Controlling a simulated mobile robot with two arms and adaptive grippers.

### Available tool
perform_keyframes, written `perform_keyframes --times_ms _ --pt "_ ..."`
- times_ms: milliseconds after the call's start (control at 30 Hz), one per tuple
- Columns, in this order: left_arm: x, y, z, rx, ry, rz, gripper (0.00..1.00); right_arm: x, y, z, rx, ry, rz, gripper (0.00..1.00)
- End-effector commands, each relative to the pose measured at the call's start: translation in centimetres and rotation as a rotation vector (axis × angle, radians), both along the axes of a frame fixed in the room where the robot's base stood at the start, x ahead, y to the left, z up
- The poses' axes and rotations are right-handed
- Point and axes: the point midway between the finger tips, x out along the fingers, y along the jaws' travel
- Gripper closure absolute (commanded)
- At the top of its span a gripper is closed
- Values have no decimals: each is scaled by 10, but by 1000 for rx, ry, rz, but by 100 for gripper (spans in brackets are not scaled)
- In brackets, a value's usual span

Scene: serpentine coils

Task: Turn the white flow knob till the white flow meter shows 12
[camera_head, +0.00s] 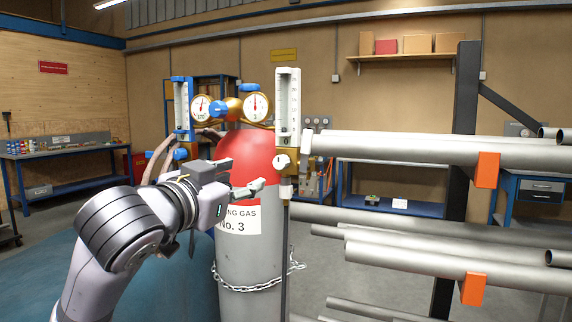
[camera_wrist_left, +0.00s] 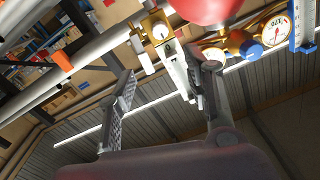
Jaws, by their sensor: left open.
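The white flow meter (camera_head: 289,105) stands upright to the right of the gauges, with a scale too small to read. The white flow knob (camera_head: 281,161) sits at its lower end. In the left wrist view the knob (camera_wrist_left: 160,32) shows as a round white face on a brass block, with the white meter (camera_wrist_left: 176,68) behind the jaws. My left gripper (camera_head: 242,176) is open and empty, to the left of the knob and slightly below it, apart from it. Its two fingers (camera_wrist_left: 168,88) also show in the wrist view. My right gripper is not in view.
A red and grey gas cylinder (camera_head: 245,240) with a chain stands behind my left gripper. The blue flow meter (camera_head: 182,105) and two round gauges, left (camera_head: 201,107) and right (camera_head: 255,105), are close by. Long grey pipes (camera_head: 400,149) on a rack reach close to the knob's right.

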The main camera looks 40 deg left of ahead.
Motion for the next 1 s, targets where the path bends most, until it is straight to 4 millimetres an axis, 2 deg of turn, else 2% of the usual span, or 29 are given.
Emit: perform_keyframes --times_ms 33,167,267,700,833,1000 --pt "6 1 4 -5 6 -4 54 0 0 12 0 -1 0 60" --pt "21 8 5 -8 10 -1 54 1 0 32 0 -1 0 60" --pt "42 16 1 -7 7 2 54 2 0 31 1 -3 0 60" --pt "129 47 2 -4 5 3 54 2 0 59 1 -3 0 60" --pt "145 53 2 -4 3 1 54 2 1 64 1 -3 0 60" --pt "156 56 0 -2 2 2 54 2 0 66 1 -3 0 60"
